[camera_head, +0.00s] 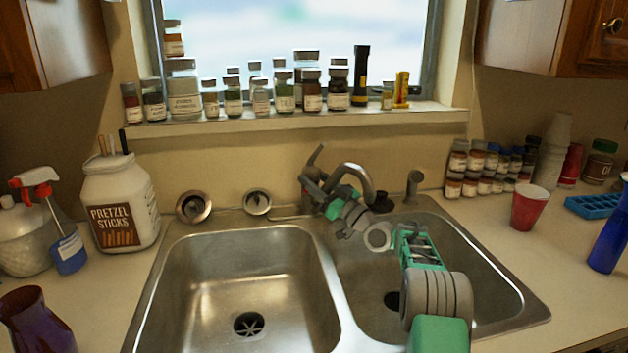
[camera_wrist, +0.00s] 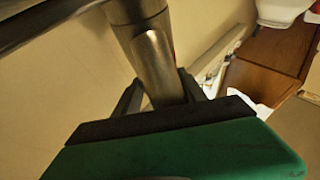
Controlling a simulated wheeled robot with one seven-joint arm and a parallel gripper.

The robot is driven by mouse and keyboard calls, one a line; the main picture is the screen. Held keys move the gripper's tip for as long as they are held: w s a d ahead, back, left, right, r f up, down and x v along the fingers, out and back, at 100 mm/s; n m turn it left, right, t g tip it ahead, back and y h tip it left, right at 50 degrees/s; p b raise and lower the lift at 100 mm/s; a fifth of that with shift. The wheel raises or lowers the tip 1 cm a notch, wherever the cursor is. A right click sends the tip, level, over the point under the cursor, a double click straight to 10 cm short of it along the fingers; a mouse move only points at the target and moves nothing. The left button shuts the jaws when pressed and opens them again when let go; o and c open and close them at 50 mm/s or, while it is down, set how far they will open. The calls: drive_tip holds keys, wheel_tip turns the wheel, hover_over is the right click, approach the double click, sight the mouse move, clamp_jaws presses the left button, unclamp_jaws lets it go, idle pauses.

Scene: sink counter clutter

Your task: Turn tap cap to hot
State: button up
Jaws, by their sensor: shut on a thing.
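The metal tap stands behind the divider of the double sink, its curved spout (camera_head: 358,178) reaching forward to the right of my gripper. The tap cap with its lever (camera_head: 317,154) rises at the tap's left side, tilted up. My gripper (camera_head: 314,182) is at the tap cap, with my arm coming over the right basin. In the wrist view, the fingers of my gripper (camera_wrist: 160,95) stand on both sides of a grey metal tap part (camera_wrist: 157,62) and are shut on it. My gripper hides the lower part of the cap in the head view.
The left basin (camera_head: 240,280) is empty. Several spice jars (camera_head: 260,97) line the window sill above the tap. A pretzel jar (camera_head: 118,200) stands left of the sink. A red cup (camera_head: 529,208) and small jars (camera_head: 477,165) stand on the right.

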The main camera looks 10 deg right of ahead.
drive_tip(key=shift+c, duration=1.3)
drive_tip(key=shift+a+m+t+h+b, duration=0.1)
drive_tip(key=shift+m+t+h+b, duration=0.6)
drive_tip(key=shift+t+h, duration=0.3)
drive_tip(key=o, duration=1.4)
drive_tip(key=shift+c, duration=0.2)
drive_tip(key=shift+s, duration=0.1)
drive_tip(key=b+v, duration=0.1)
drive_tip(key=v, duration=0.6)
drive_tip(key=shift+s+d, duration=0.2)
drive_tip(key=shift+s, duration=0.15)
